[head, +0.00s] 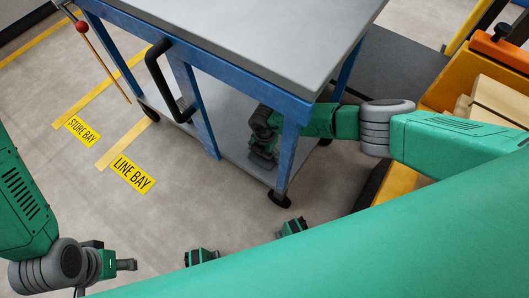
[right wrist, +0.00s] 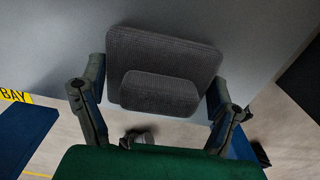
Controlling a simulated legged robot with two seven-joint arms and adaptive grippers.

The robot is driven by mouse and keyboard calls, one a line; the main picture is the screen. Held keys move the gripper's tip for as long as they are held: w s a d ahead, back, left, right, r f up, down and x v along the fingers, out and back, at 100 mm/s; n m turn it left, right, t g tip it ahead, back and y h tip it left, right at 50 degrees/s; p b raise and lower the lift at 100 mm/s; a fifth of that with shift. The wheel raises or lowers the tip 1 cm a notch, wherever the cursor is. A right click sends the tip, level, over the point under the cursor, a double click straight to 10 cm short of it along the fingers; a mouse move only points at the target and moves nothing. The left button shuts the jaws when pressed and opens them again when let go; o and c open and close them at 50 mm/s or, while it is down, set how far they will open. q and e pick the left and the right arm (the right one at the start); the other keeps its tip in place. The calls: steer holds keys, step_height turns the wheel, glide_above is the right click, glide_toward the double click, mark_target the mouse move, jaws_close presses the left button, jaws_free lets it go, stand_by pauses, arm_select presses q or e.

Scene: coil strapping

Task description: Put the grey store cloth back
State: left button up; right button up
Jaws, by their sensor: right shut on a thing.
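The grey cloth (right wrist: 165,60) shows in the right wrist view as a dark, textured, folded pad with a smaller folded layer on its near side. My right gripper (right wrist: 158,82) has a finger at each side of it and is shut on it, over a plain grey surface. In the head view my right gripper (head: 264,138) reaches under the cart's top, above the lower shelf (head: 235,150). The cloth cannot be made out there. My left gripper (head: 126,265) hangs at the lower left, away from the cart; its fingers are too unclear to tell their opening.
The blue-framed cart (head: 188,90) has a grey top (head: 270,30), a black handle (head: 165,80) and corner legs close around my right arm. Floor labels read STORE BAY (head: 83,130) and LINE BAY (head: 133,175). Orange equipment (head: 500,48) stands at right. Floor left of the cart is mostly clear.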

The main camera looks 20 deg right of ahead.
steer(key=o, duration=1)
steer(key=shift+f, duration=0.1)
step_height(320, 180, up, 14)
steer(key=p, duration=0.8)
steer(key=shift+s+d+p, duration=0.1)
steer(key=shift+p, duration=0.25)
steer(key=shift+d, duration=0.1)
